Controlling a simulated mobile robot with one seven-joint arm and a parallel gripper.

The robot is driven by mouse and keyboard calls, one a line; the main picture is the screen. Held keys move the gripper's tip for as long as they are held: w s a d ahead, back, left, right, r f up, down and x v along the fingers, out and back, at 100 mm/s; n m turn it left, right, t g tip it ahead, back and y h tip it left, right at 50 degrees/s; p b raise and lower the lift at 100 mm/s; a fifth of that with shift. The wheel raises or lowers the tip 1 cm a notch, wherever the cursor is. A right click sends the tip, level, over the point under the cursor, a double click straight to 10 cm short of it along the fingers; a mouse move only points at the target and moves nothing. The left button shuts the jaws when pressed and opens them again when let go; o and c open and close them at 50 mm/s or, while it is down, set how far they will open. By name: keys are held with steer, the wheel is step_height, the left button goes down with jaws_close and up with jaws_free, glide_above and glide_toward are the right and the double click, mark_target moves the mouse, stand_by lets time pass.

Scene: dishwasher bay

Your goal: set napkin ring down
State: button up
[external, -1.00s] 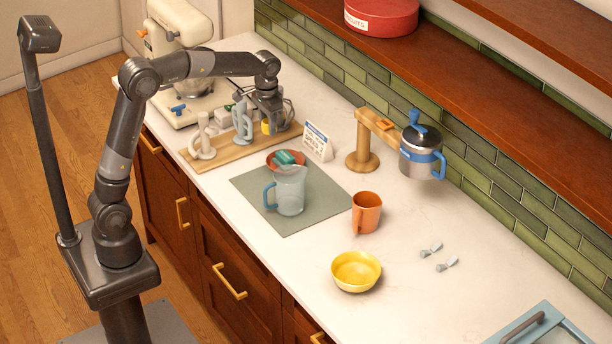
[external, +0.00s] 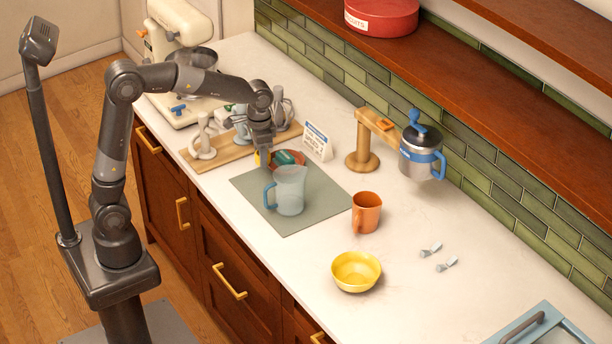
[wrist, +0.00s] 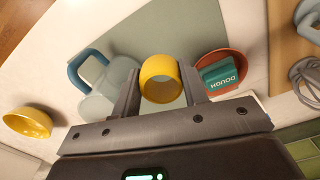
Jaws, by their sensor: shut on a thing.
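The yellow napkin ring (wrist: 160,69) is between the two fingers of my gripper (external: 264,161) in the wrist view, with its opening facing the camera. My gripper is shut on it. In the external view only a bit of the ring (external: 257,158) shows, mostly hidden by the fingers. The ring is over the back left part of the grey-green mat (external: 320,198). I cannot tell how high it is above the mat.
A clear jug (external: 291,192) with a blue handle stands on the mat. A red bowl (wrist: 238,66) holding a teal block marked DOUGH (wrist: 220,73) is close beside my gripper. An orange mug (external: 366,213) and yellow bowl (external: 356,272) stand rightward.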

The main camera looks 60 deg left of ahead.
step_height(320, 180, down, 2)
steer(key=s+d, duration=0.2)
glide_above(262, 196)
steer(key=shift+m, duration=0.3)
step_height(262, 196, down, 4)
steer(key=shift+s+f, duration=0.15)
steer(key=shift+f, duration=2.3)
steer(key=shift+f, duration=0.1)
steer(key=o, duration=1)
steer(key=shift+c, duration=0.2)
